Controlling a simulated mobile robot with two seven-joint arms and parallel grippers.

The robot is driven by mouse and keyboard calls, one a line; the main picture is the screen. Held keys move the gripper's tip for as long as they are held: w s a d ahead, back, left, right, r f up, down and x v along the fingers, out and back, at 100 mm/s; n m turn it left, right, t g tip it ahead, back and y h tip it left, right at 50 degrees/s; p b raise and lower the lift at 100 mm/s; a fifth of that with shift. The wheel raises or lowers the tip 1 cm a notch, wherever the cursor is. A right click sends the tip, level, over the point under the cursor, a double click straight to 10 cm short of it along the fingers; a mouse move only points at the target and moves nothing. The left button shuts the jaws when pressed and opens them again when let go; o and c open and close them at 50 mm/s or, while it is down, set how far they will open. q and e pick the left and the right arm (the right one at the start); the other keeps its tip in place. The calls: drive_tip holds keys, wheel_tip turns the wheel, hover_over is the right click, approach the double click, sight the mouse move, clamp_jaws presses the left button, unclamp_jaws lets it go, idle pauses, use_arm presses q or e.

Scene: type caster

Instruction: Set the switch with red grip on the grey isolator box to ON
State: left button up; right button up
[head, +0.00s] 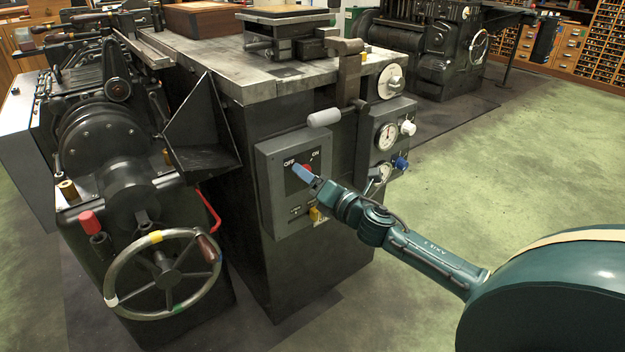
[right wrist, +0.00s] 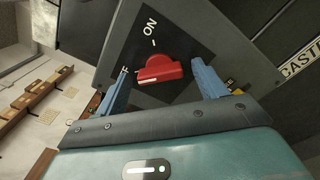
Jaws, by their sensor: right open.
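The grey isolator box (head: 265,190) is on the side of the dark machine in the head view. Its black plate carries the labels OFF and ON. The red grip (head: 308,168) is partly hidden by my right gripper (head: 305,173). In the right wrist view the red grip (right wrist: 168,71) shows clearly, with its white line toward the OFF label side and ON above it. My right gripper (right wrist: 160,66) is open, its blue fingers on either side of the red grip with visible gaps. My left gripper is not in view.
A lever with a grey handle (head: 324,117) juts out just above the box. A panel with gauges (head: 385,136) and knobs is to its right. A handwheel (head: 163,273) and a black bracket (head: 200,135) stand at left. Green floor (head: 480,150) is clear at right.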

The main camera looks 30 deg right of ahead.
drive_tip(key=shift+w, duration=0.3)
drive_tip(key=shift+c, duration=0.3)
drive_tip(key=c, duration=0.9)
